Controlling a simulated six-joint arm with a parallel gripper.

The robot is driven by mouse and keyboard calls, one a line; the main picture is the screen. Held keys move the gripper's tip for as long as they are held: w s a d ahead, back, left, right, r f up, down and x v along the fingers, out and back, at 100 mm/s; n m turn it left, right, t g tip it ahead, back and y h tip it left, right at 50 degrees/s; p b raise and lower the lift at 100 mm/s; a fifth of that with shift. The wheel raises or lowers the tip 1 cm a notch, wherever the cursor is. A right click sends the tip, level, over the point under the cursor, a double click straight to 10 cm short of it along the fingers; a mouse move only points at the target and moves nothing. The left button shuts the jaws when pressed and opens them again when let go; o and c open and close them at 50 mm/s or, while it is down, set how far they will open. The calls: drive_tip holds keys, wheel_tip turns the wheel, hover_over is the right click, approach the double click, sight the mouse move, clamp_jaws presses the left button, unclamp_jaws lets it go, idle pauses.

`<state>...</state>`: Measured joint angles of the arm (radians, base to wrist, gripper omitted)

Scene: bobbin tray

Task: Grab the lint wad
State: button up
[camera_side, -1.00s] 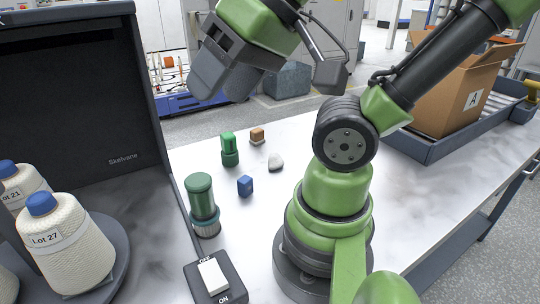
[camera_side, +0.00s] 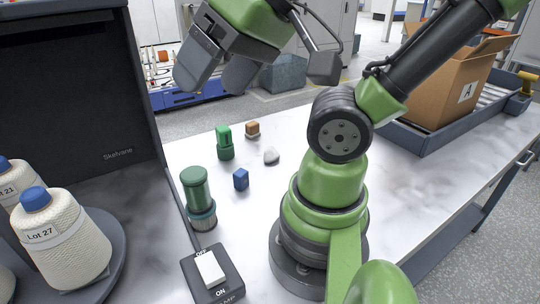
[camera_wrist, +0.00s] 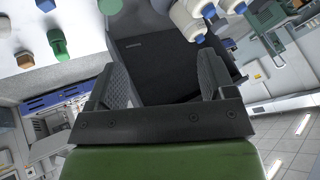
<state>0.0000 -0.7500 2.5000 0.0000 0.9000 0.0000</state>
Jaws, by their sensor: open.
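The lint wad (camera_side: 271,156) is a small, pale grey-white lump on the light worktop in the side view. It stands right of the blue cube and in front of the orange-brown block. In the wrist view a pale lump (camera_wrist: 5,26), cut by the left edge, appears to be the same wad. My gripper (camera_side: 213,84) is open and empty, high above the worktop and up-left of the wad in the side picture. Its two spread fingers also show in the wrist view (camera_wrist: 164,76), with nothing between them.
Near the wad are a blue cube (camera_side: 241,179), an orange-brown block (camera_side: 252,129), a green piece (camera_side: 225,145) and a taller green-capped cylinder (camera_side: 196,190). A dark cabinet (camera_side: 75,90), yarn cones (camera_side: 65,240) and a switch box (camera_side: 225,285) stand left. A cardboard box (camera_side: 440,90) sits right.

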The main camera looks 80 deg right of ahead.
drive_tip(key=w+d+f+n+g+h, duration=0.2)
drive_tip(key=w+d+n+h, duration=0.1)
drive_tip(key=w+d, duration=0.3)
drive_tip(key=n+g, duration=0.6)
drive_tip(key=n, duration=0.6)
hover_over(270, 150)
drive_tip(key=f, duration=1.8)
drive_tip(key=shift+w+a+f, duration=0.2)
drive_tip(key=shift+f, duration=0.05)
drive_tip(key=f, duration=0.3)
drive_tip(key=shift+s+d+f, duration=0.2)
drive_tip(key=shift+f, duration=0.15)
drive_tip(key=shift+d+f, duration=0.1)
drive_tip(key=shift+f, duration=3)
drive_tip(key=c, duration=1)
